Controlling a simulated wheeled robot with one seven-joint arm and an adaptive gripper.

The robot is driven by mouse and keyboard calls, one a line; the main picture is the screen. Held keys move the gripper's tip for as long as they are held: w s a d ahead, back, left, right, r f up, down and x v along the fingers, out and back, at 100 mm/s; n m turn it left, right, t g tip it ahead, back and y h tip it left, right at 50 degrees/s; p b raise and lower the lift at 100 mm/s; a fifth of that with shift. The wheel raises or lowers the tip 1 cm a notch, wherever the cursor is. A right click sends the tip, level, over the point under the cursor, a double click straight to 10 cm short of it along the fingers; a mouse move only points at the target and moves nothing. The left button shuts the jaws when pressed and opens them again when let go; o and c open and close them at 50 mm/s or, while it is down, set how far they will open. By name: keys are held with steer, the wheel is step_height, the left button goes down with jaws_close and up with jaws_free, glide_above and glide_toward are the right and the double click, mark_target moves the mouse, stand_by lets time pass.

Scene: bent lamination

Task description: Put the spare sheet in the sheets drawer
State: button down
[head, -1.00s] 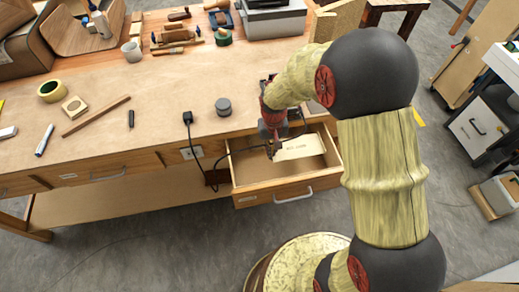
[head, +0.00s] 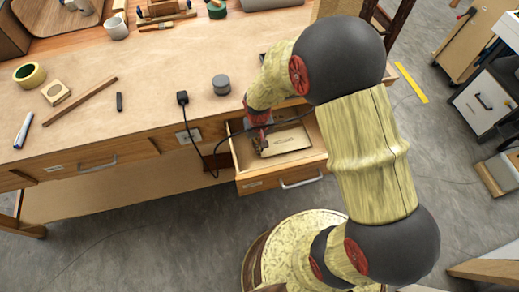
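The spare sheet (head: 288,139), a thin pale tan piece with small dark lettering, is inside the open sheets drawer (head: 258,172). It looks nearly flat and low in the drawer. My gripper (head: 261,146) reaches down into the drawer at the sheet's left edge. The fingers overlap that edge in the picture; they are too small and dark to tell whether they still pinch it. My arm covers the area above the drawer's back right. The drawer's front handle (head: 302,181) faces the floor space by my base.
The workbench top (head: 150,90) holds a tape roll (head: 29,74), a wooden strip (head: 82,102), a grey round container (head: 221,84) and a black plug (head: 183,98). The plug's cable hangs over the edge beside the drawer's left side. Open floor lies in front of the bench.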

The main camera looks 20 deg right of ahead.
steer(key=shift+f, duration=0.7)
steer(key=c, duration=2.6)
jaws_free()
steer(key=shift+f, duration=0.15)
steer(key=shift+o, duration=1.3)
steer(key=o, duration=0.3)
